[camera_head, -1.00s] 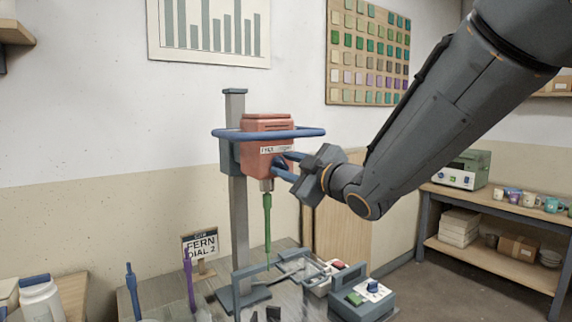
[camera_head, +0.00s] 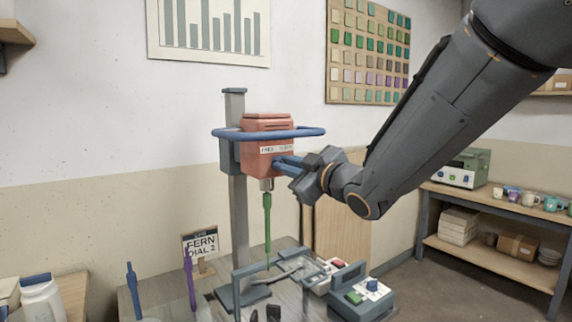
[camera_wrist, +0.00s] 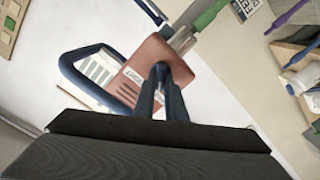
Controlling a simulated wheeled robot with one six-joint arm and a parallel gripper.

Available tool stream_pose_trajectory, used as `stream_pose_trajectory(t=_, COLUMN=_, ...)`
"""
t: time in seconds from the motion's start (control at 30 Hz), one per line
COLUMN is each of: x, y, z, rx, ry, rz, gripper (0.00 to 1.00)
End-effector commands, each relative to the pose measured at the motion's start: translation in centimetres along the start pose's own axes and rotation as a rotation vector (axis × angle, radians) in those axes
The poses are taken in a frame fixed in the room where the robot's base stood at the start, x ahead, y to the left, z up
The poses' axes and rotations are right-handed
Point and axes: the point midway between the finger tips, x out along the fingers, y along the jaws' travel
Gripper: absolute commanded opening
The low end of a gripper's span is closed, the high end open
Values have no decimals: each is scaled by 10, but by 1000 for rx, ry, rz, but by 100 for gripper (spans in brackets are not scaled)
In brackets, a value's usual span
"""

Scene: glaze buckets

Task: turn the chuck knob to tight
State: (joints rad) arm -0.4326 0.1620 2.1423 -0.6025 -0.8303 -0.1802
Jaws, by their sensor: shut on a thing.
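The red mixer head (camera_head: 266,136) is mounted on a grey upright post (camera_head: 237,190), with a blue ring-shaped bar (camera_head: 305,132) around it. A white label (camera_head: 268,150) on its front has small lettering; "FREE" is readable at its left end. My gripper (camera_head: 281,162) reaches in from the right, its blue fingers shut on the chuck knob at the head's face below the label. The fingers hide the knob, so its pointing direction cannot be told. In the wrist view the fingers (camera_wrist: 162,74) meet against the red head (camera_wrist: 150,60). A green stirrer (camera_head: 267,222) hangs from the chuck.
A control box (camera_head: 360,296) with a blue dial and green button stands on the bench at lower right. A sign (camera_head: 200,243) reads "FERN DIAL 2". A purple stirrer (camera_head: 190,278) and a blue one (camera_head: 133,290) stand at left. The blue bar passes close above my gripper.

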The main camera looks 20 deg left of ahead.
Motion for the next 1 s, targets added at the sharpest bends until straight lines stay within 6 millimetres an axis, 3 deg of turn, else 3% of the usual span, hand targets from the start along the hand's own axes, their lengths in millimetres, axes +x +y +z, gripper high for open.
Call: stream_pose_trajectory(t=1.0, x=0, y=4, z=1, rx=955, ry=-2, rz=0, gripper=0)
